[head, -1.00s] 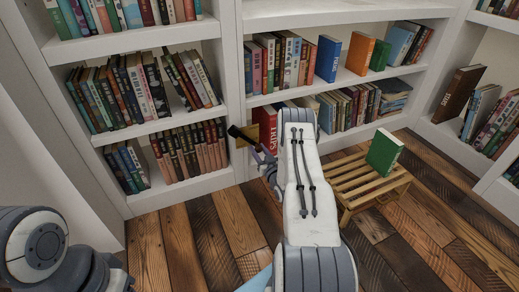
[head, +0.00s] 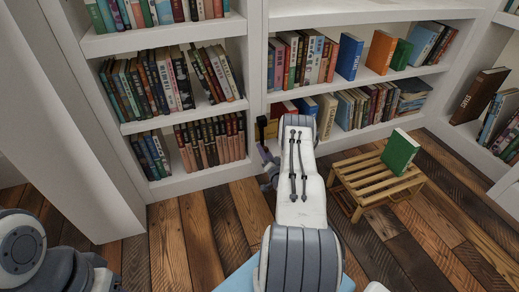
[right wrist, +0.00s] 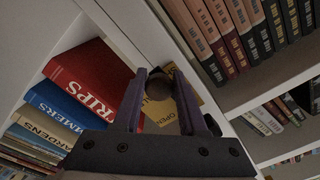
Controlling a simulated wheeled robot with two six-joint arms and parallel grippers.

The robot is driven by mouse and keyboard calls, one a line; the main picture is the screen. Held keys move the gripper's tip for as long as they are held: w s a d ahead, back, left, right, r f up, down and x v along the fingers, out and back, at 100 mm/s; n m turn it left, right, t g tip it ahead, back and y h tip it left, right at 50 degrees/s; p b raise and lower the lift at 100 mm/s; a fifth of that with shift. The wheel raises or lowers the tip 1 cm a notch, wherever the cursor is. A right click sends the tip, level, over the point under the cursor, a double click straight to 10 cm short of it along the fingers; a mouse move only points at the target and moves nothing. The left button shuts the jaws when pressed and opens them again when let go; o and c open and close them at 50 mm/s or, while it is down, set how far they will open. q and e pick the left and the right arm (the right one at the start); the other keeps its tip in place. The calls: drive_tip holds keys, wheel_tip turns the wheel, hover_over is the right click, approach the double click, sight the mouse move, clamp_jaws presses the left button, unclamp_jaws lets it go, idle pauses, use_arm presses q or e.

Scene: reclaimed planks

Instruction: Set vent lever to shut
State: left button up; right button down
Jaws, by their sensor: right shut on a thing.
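The vent lever shows as a dark handle (head: 262,127) in front of a yellow plate (head: 271,130) on the white upright between the bookcases. In the right wrist view the yellow plate (right wrist: 186,92) carries the word OPEN near its lower part. The lever's dark round end (right wrist: 158,88) sits between the fingers of my right gripper (right wrist: 161,80), which is shut on it. In the head view my right gripper (head: 268,160) is at the lever, partly hidden by my forearm. The lever's pivot is hidden. Only links of my left arm show at lower left.
A slatted wooden stool (head: 372,178) with a green book (head: 400,152) on it stands right of my arm. Shelves of books flank the lever; a red book (right wrist: 95,78) is close beside it. The plank floor (head: 215,225) at front left is clear.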

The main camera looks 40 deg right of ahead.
drive_tip(key=shift+r+m, duration=0.1)
drive_tip(key=shift+m, duration=0.2)
drive_tip(key=c, duration=0.6)
unclamp_jaws()
drive_tip(key=shift+s, duration=0.1)
drive_tip(key=shift+c, duration=0.2)
drive_tip(key=shift+o, duration=0.6)
drive_tip(key=shift+a, duration=0.1)
drive_tip(key=p+v, duration=0.5)
drive_tip(key=v, duration=0.5)
drive_tip(key=shift+s, duration=0.15)
